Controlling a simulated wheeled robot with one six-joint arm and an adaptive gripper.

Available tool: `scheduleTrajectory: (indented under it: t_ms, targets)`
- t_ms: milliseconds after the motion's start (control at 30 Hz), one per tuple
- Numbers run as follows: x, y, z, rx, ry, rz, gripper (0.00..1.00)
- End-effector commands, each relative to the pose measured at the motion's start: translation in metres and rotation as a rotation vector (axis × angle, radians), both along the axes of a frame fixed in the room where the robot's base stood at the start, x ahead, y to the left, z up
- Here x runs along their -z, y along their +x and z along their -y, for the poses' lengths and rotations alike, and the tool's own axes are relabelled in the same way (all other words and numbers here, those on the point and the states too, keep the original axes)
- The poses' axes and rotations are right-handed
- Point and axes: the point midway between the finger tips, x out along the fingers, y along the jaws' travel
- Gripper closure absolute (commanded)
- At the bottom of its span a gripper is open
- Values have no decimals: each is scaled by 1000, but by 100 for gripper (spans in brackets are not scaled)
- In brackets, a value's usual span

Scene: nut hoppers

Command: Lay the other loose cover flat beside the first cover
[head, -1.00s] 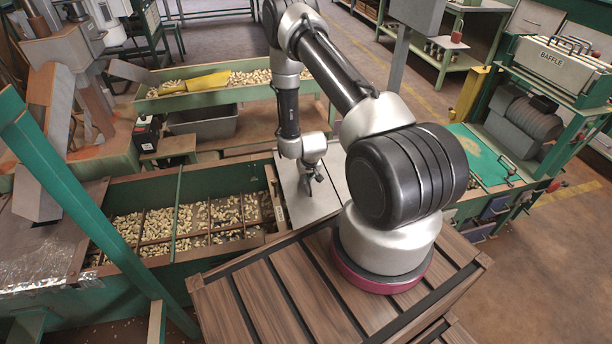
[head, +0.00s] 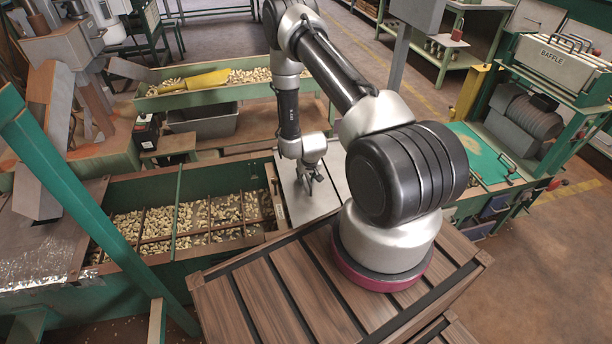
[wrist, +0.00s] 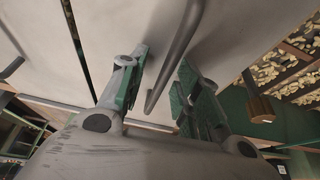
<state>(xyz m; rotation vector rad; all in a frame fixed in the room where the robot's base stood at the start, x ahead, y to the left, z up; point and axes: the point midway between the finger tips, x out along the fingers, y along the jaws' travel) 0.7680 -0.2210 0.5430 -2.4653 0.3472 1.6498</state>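My gripper (head: 309,186) points down over the pale grey flat covers (head: 330,196), at the right end of the nut hopper. In the wrist view my gripper (wrist: 163,80) is open, with its green-padded fingers apart. A bent grey bar handle (wrist: 175,55) lies between the fingers; I see a gap on the right side and cannot tell whether it touches the left finger. The handle is over one pale cover (wrist: 235,35). A second pale cover (wrist: 35,45) lies to the left, past a narrow dark gap, with part of another handle (wrist: 13,68). My arm hides part of the covers in the head view.
The open green hopper (head: 140,267) with nuts and dividers lies left of the covers. A slatted wooden surface (head: 300,285) is in front. A nut trough (head: 235,92) with a yellow scoop (head: 208,83) stands behind.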

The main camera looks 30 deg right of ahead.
Motion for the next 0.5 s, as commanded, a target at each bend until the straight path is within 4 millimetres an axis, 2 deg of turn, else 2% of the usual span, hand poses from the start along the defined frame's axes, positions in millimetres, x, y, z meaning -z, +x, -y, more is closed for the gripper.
scheduleTrajectory:
  t_ms: [167, 500]
  targets:
    - [-16, -5, -2, 0, -1, 2, 67]
    - [-84, -32, -9, 0, -1, 3, 67]
